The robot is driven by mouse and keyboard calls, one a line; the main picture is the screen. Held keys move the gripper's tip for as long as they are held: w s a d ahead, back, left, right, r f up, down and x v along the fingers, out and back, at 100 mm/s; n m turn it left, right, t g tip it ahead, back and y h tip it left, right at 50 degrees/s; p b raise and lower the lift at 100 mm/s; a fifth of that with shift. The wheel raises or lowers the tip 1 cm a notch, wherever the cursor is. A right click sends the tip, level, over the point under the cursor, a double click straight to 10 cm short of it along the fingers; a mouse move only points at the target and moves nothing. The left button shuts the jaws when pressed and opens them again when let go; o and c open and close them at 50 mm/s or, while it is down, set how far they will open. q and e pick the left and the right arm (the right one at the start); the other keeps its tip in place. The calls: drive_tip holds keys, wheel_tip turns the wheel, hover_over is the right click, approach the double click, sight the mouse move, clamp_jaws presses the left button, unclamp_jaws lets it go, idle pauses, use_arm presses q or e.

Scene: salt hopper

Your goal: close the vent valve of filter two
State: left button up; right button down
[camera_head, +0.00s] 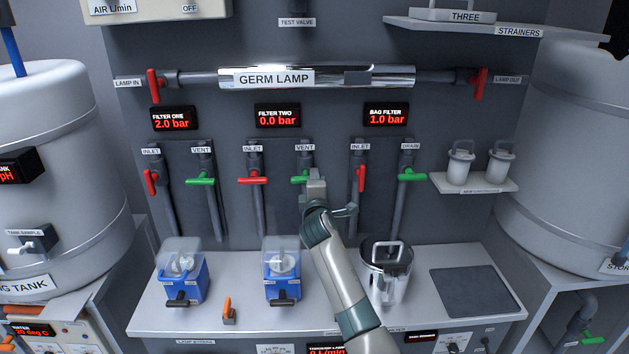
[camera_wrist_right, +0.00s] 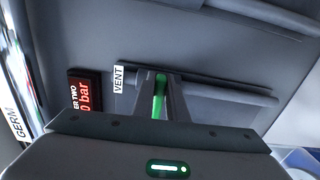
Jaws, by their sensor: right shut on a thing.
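The green vent valve handle of filter two (camera_head: 298,180) is on the back panel under a VENT label (camera_head: 305,147). The visible end of the handle points left across its pipe; my right gripper hides the rest. My right gripper (camera_head: 314,176) is shut on this handle. In the right wrist view the green handle (camera_wrist_right: 159,98) sits between the two fingers, beside the VENT label. The filter two display (camera_head: 277,115) reads 0.0 bar. My left gripper is not in view.
The red filter two inlet handle (camera_head: 252,181) is just left, and the red bag filter inlet handle (camera_head: 361,178) is to the right. Below, a blue filter housing (camera_head: 283,291) and a steel bag filter vessel (camera_head: 386,290) stand on the bench, near my right arm.

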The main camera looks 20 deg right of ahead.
drive_tip(key=shift+f, duration=0.1)
drive_tip(key=c, duration=1.8)
unclamp_jaws()
drive_tip(key=shift+o, duration=0.2)
